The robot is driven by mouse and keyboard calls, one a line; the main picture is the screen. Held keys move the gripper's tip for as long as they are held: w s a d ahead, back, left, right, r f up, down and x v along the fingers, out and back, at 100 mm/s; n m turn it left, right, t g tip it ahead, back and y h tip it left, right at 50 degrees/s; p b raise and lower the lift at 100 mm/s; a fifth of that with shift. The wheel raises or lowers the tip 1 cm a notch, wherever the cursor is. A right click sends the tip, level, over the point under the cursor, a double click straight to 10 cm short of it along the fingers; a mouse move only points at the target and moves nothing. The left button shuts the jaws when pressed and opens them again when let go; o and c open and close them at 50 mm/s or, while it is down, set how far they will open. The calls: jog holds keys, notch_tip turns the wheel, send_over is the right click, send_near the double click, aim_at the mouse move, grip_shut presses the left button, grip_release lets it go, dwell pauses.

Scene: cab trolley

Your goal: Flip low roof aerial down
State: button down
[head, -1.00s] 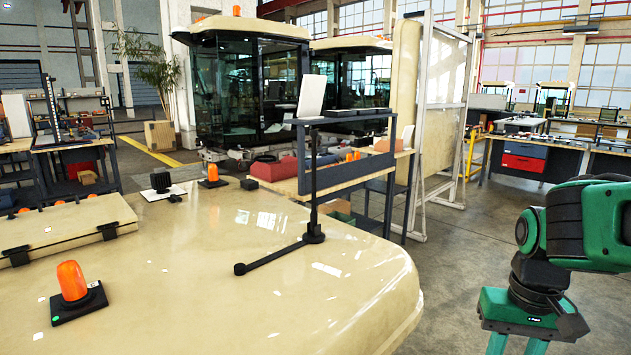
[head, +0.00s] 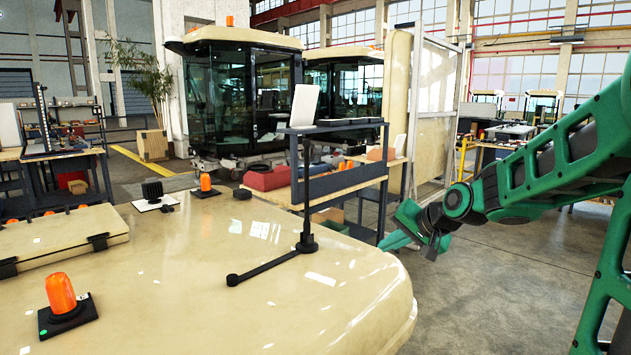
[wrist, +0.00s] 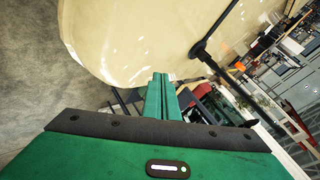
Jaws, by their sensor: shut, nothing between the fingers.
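The black roof aerial (head: 306,195) stands upright from a black base on the cream cab roof (head: 200,260). A thin black bar runs from the base along the roof to a small knob (head: 233,280) at front left. The wrist view shows the aerial's base joint (wrist: 199,50) beyond my fingertips. My green gripper (head: 388,242) is just off the roof's right edge, to the right of the aerial and apart from it. Its fingers (wrist: 160,90) are shut together and empty, pointing toward the roof side.
A dark shelf frame on a workbench (head: 335,165) stands behind the aerial. Floor (head: 500,280) right of the roof is open.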

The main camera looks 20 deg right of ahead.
aim_at(307, 189)
jog(key=w+a+r+m+t+y, duration=0.2)
jog(key=w+r+t, duration=0.1)
jog(key=w+r, duration=0.3)
jog(key=w+a+r+m+t+y, duration=0.2)
jog(key=w+r, duration=0.4)
jog(key=w, duration=0.4)
jog(key=shift+w+a+m+t, duration=0.15)
jog(key=shift+a+m+t, duration=0.4)
jog(key=shift+t, duration=0.45)
jog(key=shift+r, duration=0.1)
jog(key=x, duration=1)
jog(key=shift+s+a+r, duration=0.1)
jog(key=shift+s+a, duration=1.25)
jog(key=shift+a, duration=0.25)
